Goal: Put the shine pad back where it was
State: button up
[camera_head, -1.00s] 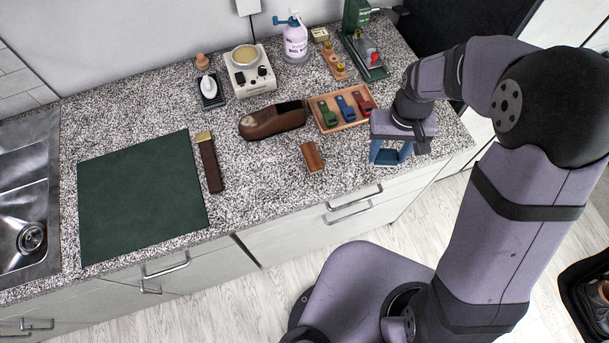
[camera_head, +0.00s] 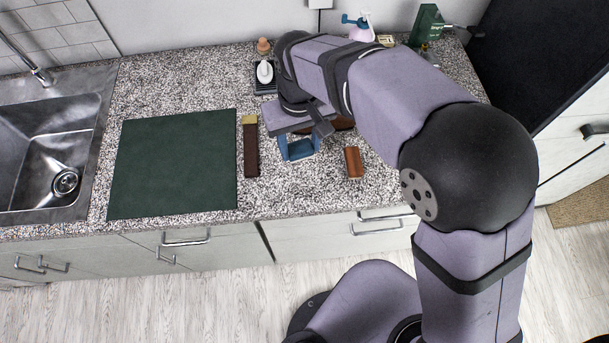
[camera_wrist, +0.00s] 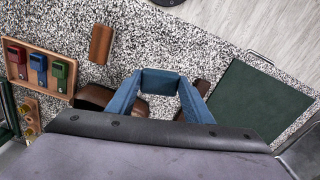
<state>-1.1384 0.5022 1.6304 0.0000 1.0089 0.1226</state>
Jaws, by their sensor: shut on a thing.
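My gripper (camera_head: 298,151) is above the counter, right of the brown strap-like piece with a brass end (camera_head: 250,148). In the wrist view its blue fingers are shut on a dark blue block (camera_wrist: 161,80) held across the tips, apparently the shine pad. Speckled counter shows between the fingers. The brown shoe (camera_head: 342,122) is mostly hidden behind my arm. The wooden tray (camera_wrist: 43,92) holds a red, a blue and a green piece in the wrist view.
The green mat (camera_head: 172,165) lies flat to the left, with the sink (camera_head: 45,140) beyond it. A brown block (camera_head: 354,162) lies right of my gripper. A dark stand with a white item (camera_head: 265,74) and a spray bottle (camera_head: 358,27) stand at the back.

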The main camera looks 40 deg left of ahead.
jog(key=shift+w+r+m, duration=0.1)
jog(key=shift+r+m, duration=0.3)
jog(key=shift+r, duration=0.25)
jog(key=shift+s+d+m, duration=0.2)
jog(key=shift+d+m, duration=0.25)
jog(key=shift+s+d+m, duration=0.2)
jog(key=shift+d+m, duration=0.25)
jog(key=shift+f+p, duration=1.6)
jog(key=shift+f, duration=3.4)
jog(key=shift+f, duration=0.2)
jog(key=o, duration=1.1)
